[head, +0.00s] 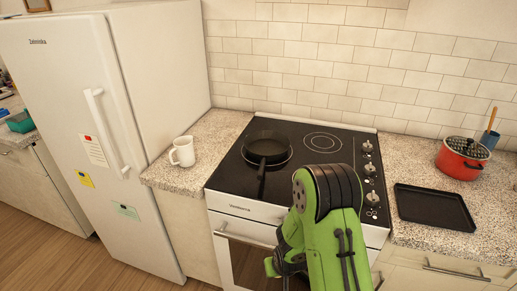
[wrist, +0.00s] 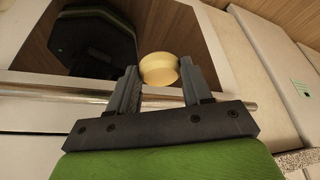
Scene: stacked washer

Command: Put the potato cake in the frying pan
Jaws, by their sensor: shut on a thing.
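The potato cake (wrist: 159,69) is a round, pale yellow disc. In the wrist view my gripper (wrist: 160,80) is shut on it, with one dark finger on each side. The frying pan (head: 266,148) is black and sits on the back left of the stove in the head view, its handle pointing toward the front. It looks empty. In the head view my green arm covers part of the oven front, and my gripper (head: 283,266) shows only partly, low in front of the oven and below the stove top. The potato cake is hidden there.
The black stove top (head: 225,180) has knobs along its right side. A white mug (head: 182,151) stands on the counter left of it. A black tray (head: 434,207) and a red pot (head: 462,158) are on the right counter. The oven handle (wrist: 60,92) runs close behind my fingers.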

